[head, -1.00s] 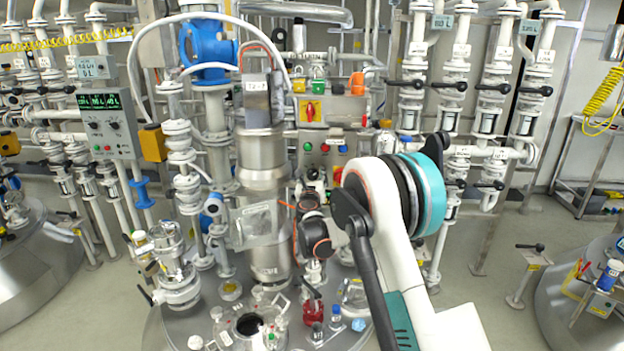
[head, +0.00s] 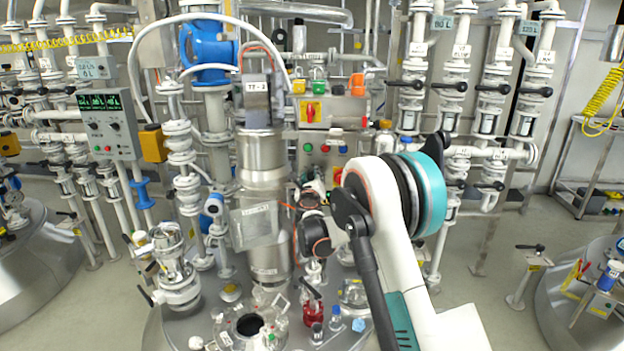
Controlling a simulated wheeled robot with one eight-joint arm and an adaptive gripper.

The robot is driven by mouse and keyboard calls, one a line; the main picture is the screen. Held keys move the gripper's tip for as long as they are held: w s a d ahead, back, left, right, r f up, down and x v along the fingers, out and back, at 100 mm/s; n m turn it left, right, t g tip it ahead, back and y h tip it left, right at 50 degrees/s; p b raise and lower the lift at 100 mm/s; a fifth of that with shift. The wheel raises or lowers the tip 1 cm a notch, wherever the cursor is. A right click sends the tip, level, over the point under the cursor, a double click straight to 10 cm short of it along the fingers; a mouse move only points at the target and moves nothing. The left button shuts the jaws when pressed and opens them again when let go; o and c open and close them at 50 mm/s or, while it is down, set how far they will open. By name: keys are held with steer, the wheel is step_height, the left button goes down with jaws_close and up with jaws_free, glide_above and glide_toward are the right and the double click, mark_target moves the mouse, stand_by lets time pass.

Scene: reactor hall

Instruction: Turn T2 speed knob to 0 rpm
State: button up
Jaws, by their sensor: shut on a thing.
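A grey control panel (head: 334,149) with several coloured buttons and lamps stands at the centre, beside the steel vessel column labelled TT-2 (head: 258,87). My gripper (head: 314,184) is at the lower edge of this panel, small and dark against it. It is shut on the T2 speed knob, which my gripper and wrist hide. The knob's pointer and any speed reading cannot be made out. My white and teal arm reaches in from the lower right.
A switch box with a red handle on yellow (head: 310,112) is above the panel. A green-digit display box (head: 105,125) hangs at left. White pipes and valves (head: 455,90) crowd the right. Small bottles (head: 336,315) stand on the reactor lid below. Open floor lies at right.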

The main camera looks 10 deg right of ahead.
steer(key=n, duration=0.8)
steer(key=shift+a+g, duration=0.15)
steer(key=shift+g, duration=0.15)
steer(key=n, duration=0.4)
steer(key=shift+f+h, duration=0.1)
steer(key=shift+h, duration=0.2)
steer(key=n, duration=0.4)
steer(key=shift+f+h, duration=0.1)
steer(key=shift+h, duration=0.2)
steer(key=n, duration=0.3)
steer(key=shift+f+n, duration=0.1)
steer(key=shift+n, duration=0.3)
steer(key=n, duration=0.3)
steer(key=shift+h, duration=0.3)
steer(key=n, duration=0.4)
steer(key=shift+f+n+b, duration=0.1)
steer(key=shift+n+b, duration=0.2)
steer(key=shift+n+h, duration=0.3)
steer(key=shift+n, duration=1.6)
